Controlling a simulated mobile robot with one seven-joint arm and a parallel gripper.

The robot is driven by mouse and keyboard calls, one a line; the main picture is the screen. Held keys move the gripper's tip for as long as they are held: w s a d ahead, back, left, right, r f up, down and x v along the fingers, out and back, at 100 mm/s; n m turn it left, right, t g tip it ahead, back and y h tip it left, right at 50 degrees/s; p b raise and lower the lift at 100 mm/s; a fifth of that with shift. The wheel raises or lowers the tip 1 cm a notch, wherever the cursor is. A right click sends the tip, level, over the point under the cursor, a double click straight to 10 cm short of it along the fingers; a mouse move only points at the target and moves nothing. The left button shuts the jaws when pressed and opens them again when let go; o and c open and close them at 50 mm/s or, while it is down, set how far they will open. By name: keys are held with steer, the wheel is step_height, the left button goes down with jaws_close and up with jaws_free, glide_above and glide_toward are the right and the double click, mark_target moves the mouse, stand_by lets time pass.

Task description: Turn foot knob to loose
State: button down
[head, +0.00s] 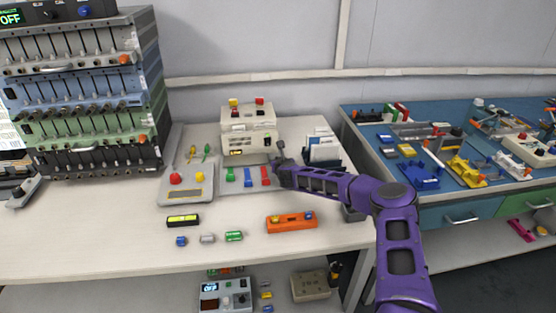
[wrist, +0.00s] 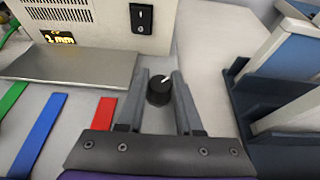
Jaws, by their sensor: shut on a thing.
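The foot knob (wrist: 158,92) is a small black round knob with a white pointer line, which points up and to the right in the wrist view. It stands on a light grey surface in front of the cream machine (wrist: 95,20). My gripper (wrist: 160,85) is shut on the knob, with one grey finger on each side of it. In the head view my gripper (head: 279,158) is at the right front of the cream machine (head: 248,122), and the knob is hidden there. Any label around the knob cannot be read.
A grey plate (wrist: 75,66) juts from the machine, left of my gripper. Green, blue and red (wrist: 104,112) strips lie nearby. A dark blue rack (wrist: 262,110) stands close on the right. An orange block (head: 291,222) and several small cells lie on the bench in front.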

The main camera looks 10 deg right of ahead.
steer(key=shift+d+f+n+y+b, duration=0.15)
steer(key=shift+n+y+b, duration=0.35)
steer(key=shift+b, duration=0.3)
steer(key=shift+r+n+g+y+b, duration=0.2)
steer(key=shift+n+g+y+b, duration=0.1)
steer(key=shift+n+y+b, duration=0.95)
steer(key=shift+p, duration=0.3)
steer(key=c, duration=0.8)
jaws_free()
steer(key=shift+c, duration=0.2)
steer(key=shift+a+m+p, duration=0.2)
steer(key=shift+m+p, duration=0.15)
